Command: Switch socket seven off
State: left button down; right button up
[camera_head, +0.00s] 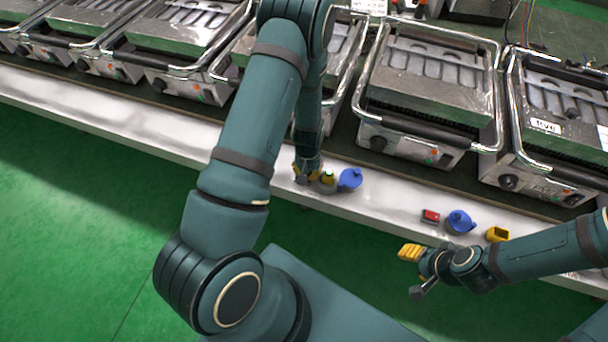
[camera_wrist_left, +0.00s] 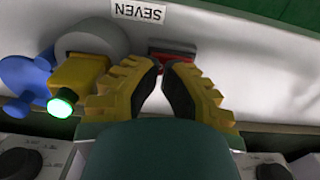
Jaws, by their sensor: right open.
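The red switch (camera_wrist_left: 175,50) sits on the white ledge below the label SEVEN (camera_wrist_left: 138,11) in the left wrist view. My left gripper (camera_wrist_left: 162,68) has its yellow fingertips close together at the switch's near edge, with a narrow gap between them. Whether they touch the switch is unclear. In the head view my left gripper (camera_head: 306,172) points down at the ledge and hides the switch. Beside it, a yellow plug (camera_wrist_left: 78,75) with a lit green end sits in a grey round socket (camera_wrist_left: 90,36). My right gripper (camera_head: 418,268) is open and empty in front of the ledge.
A blue plug-like part (camera_head: 349,179) lies right of the yellow plug. Further right are another red switch (camera_head: 430,216), a blue part (camera_head: 460,221) and a yellow part (camera_head: 497,234). Several metal grills (camera_head: 425,90) stand behind the ledge (camera_head: 385,200).

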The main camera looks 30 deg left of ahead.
pick_arm(q)
jog(key=shift+f, duration=0.65)
jog(key=shift+r, duration=0.1)
dwell(0.3)
jog(key=shift+r+p, duration=2.4)
jog(key=shift+r, duration=1.05)
